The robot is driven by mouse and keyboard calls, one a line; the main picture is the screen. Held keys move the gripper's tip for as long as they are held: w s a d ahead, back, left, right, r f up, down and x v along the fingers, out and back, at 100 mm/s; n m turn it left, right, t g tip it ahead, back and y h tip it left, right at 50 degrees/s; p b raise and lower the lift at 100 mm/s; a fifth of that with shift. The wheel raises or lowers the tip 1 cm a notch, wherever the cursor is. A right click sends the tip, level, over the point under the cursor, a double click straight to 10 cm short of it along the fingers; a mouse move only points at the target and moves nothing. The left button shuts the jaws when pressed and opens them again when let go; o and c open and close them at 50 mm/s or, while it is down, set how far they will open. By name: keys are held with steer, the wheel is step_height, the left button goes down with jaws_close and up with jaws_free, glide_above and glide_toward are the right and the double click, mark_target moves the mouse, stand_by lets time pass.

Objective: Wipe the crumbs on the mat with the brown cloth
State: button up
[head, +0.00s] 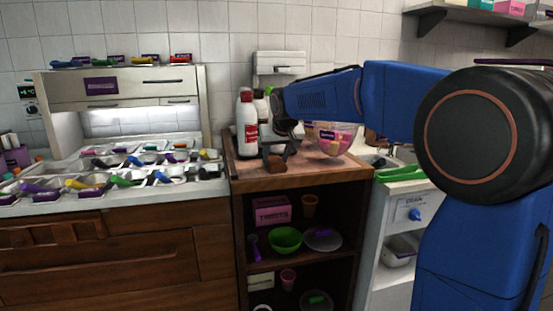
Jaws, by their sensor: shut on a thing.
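My gripper (276,154) points down over the wooden top of the small cabinet in the head view. It is shut on the brown cloth (276,166), a small dark bundle below the fingers at the front of the top. The cloth is at or just above the surface; contact cannot be told. The mat cannot be made out clearly from the cabinet top, and crumbs are too small to see.
A white bottle with a red label (247,125) stands close left of my gripper. A clear bowl with pink contents (332,138) stands to the right. A green scoop (401,174) lies further right. Topping trays (120,165) fill the left counter.

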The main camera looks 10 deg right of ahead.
mark_target(271, 164)
steer(key=shift+w+f, duration=0.2)
steer(key=shift+w, duration=1.9)
steer(key=shift+w+r, duration=0.2)
steer(key=shift+w, duration=0.95)
steer(key=shift+a+r, duration=0.15)
steer(key=shift+a, duration=1)
steer(key=shift+s+a, duration=0.1)
steer(key=shift+s, duration=0.3)
steer(key=shift+s+f, duration=0.15)
steer(key=shift+s, duration=0.8)
steer(key=shift+s+f, duration=0.1)
steer(key=shift+s, duration=0.85)
steer(key=shift+s+r, duration=0.2)
steer(key=shift+s, duration=2.8)
steer(key=shift+a+f, duration=0.15)
steer(key=shift+a, duration=0.8)
steer(key=shift+w, duration=5.3)
